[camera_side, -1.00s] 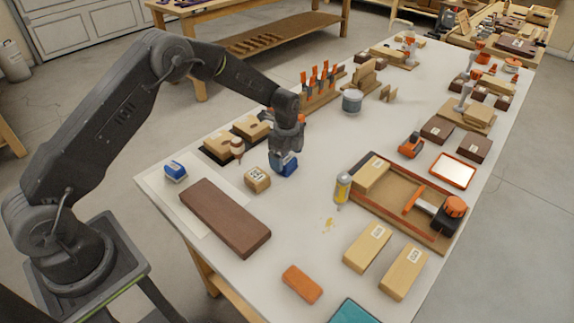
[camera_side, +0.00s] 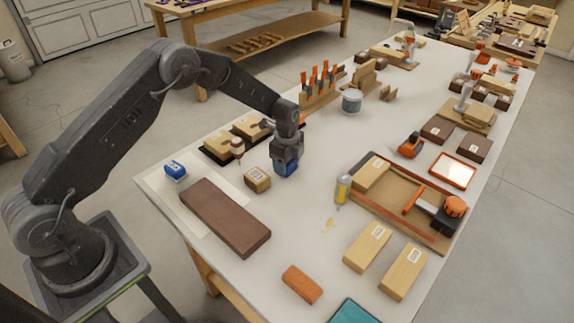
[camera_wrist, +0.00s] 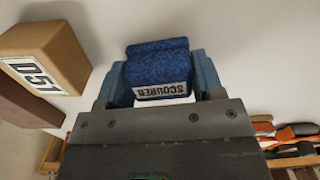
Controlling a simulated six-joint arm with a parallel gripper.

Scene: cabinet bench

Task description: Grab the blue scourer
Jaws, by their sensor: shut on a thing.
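The blue scourer (camera_wrist: 158,66) is a rough blue block with a white label, held between the two fingers of my gripper in the wrist view. In the side view the scourer (camera_side: 286,168) shows low between the fingers, at or just above the white bench top. My gripper (camera_side: 286,160) points down and is shut on it; its fingers (camera_wrist: 160,78) press on both sides of the block in the wrist view. Whether the scourer's underside touches the bench cannot be told.
A small labelled wooden block (camera_side: 257,179) stands close to the left of my gripper, and it also shows in the wrist view (camera_wrist: 46,58). A long brown board (camera_side: 225,216) lies in front left.

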